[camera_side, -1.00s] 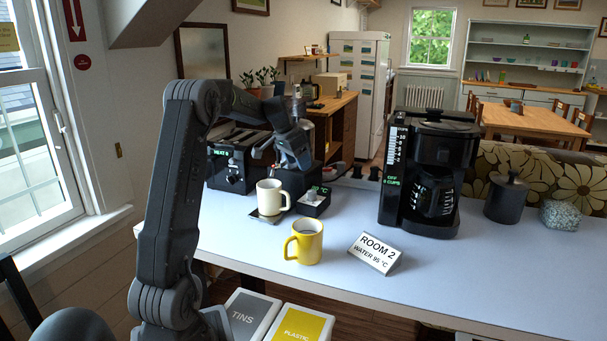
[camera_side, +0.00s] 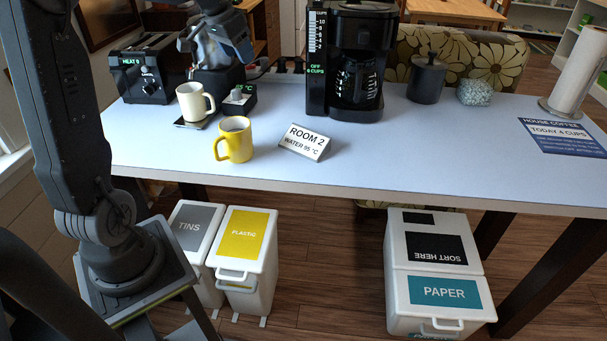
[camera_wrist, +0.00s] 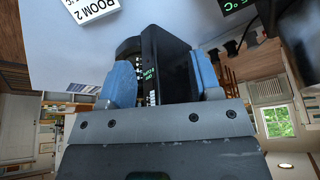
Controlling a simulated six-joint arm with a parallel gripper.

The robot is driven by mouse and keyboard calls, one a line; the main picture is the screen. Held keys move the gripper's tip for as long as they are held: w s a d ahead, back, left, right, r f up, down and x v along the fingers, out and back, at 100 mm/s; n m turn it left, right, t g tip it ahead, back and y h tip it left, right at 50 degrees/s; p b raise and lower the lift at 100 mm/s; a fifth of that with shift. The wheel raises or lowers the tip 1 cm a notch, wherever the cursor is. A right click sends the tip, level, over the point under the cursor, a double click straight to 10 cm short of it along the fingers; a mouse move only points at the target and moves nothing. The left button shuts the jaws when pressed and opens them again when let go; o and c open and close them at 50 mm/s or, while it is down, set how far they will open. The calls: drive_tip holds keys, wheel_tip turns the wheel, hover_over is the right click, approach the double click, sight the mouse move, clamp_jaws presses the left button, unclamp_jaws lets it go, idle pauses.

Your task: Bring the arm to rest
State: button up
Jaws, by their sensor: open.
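My gripper (camera_side: 222,46) hangs high over the back left of the table (camera_side: 420,168) in the side view, above and behind the cream mug (camera_side: 191,104). In the wrist view its two blue fingertips (camera_wrist: 163,80) are spread apart. No held object shows between them; the black coffee maker (camera_wrist: 168,65) lies beyond. The cream mug stands upright on a thin dark pad (camera_side: 198,122). The yellow mug (camera_side: 235,142) stands upright nearer the front edge. My gripper touches neither mug in view.
A toaster (camera_side: 149,73), a black box with a °C display (camera_side: 240,100), a ROOM 2 sign (camera_side: 304,142), the coffee maker (camera_side: 350,60), a dark canister (camera_side: 427,82) and a paper towel roll (camera_side: 577,75) stand on the table. Bins (camera_side: 247,262) stand below.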

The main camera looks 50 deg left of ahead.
drive_tip(key=s+d+r, duration=0.1)
drive_tip(key=s+d, duration=0.2)
drive_tip(key=d, duration=0.6)
drive_tip(key=s+d+r, duration=0.1)
drive_tip(key=s+d, duration=0.2)
drive_tip(key=d, duration=0.5)
drive_tip(key=s+d+f+m+t, duration=0.1)
drive_tip(key=s+d+f, duration=0.3)
drive_tip(key=s+d, duration=0.7)
drive_tip(key=shift+s+d+f+m+h, duration=0.3)
drive_tip(key=shift+s+f+h, duration=0.1)
drive_tip(key=shift+s, duration=0.35)
